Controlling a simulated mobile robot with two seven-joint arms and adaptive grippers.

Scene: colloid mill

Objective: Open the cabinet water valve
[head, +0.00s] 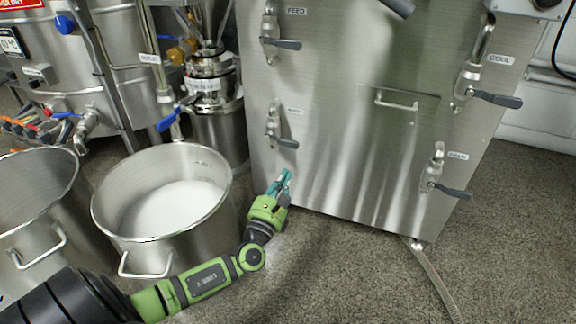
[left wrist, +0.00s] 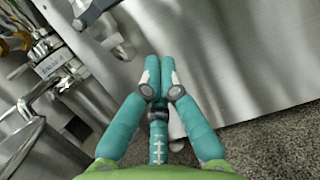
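The steel cabinet (head: 345,130) has several lever valves on its front. The water valve (head: 274,122) seems to be the lower left one, with a small blurred label beside it and its dark lever (head: 283,142) pointing right, roughly level. My left gripper (head: 284,183), with teal fingers, is below this lever, apart from it, near the cabinet's lower left edge. In the left wrist view, its fingertips (left wrist: 159,65) are together with nothing between them. A metal fitting, probably this valve (left wrist: 93,14), shows at the upper left there. My right gripper is out of view.
The feed valve (head: 271,35) is above; the cool valve (head: 468,80) and drain valve (head: 433,170) are at right. A steel pot (head: 180,240) with white contents stands left of my gripper. A hose (head: 432,275) lies on the open floor at right.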

